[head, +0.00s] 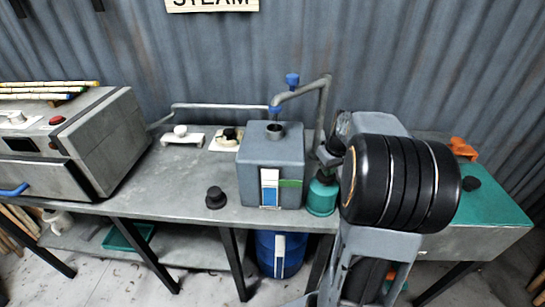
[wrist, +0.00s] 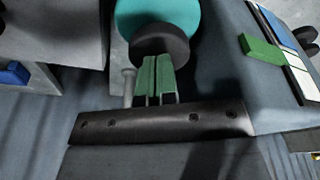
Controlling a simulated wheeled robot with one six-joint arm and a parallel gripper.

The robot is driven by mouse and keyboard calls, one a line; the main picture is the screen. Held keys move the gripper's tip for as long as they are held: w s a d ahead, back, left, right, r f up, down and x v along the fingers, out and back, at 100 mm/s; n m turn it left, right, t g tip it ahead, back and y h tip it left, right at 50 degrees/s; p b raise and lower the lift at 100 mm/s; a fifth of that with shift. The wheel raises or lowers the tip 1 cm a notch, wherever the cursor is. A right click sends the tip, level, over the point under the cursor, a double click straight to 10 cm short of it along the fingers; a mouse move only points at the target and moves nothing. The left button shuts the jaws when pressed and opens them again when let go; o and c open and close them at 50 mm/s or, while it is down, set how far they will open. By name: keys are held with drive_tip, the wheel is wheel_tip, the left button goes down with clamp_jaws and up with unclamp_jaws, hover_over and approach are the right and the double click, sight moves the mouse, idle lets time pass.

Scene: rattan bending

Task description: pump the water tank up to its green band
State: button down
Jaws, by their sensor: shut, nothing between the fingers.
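The grey water tank (head: 262,158) stands on the bench, with an upright white-and-blue gauge (head: 270,188) on its front. A green band (head: 291,183) sits beside the gauge; the blue column's top looks close to the band's lower edge. The gauge also shows in the wrist view (wrist: 287,48). A teal pump (head: 322,197) stands just right of the tank; its dark round top (wrist: 160,48) is in the wrist view. My gripper (wrist: 159,62) is shut and empty, its green fingertips at the dark top. Whether they touch it is unclear. My arm partly hides the pump in the head view.
A dark knob (head: 215,197) stands left of the tank. A grey steam box (head: 75,140) is farther left, and a teal-topped bench (head: 490,215) is at right. A blue bucket (head: 280,254) stands below.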

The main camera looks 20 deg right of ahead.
drive_tip(key=shift+f, duration=0.55)
drive_tip(key=shift+w+p+v, duration=0.25)
drive_tip(key=shift+p+v, duration=0.55)
drive_tip(key=shift+v, duration=0.35)
drive_tip(key=shift+w+p+v, duration=0.2)
drive_tip(key=shift+p+v, duration=0.55)
drive_tip(key=shift+v, duration=0.4)
drive_tip(key=shift+w+p+v, duration=0.25)
drive_tip(key=shift+p+v, duration=0.55)
drive_tip(key=shift+v, duration=0.3)
drive_tip(key=shift+r, duration=0.2)
drive_tip(key=shift+f+b, duration=0.2)
drive_tip(key=shift+b, duration=0.1)
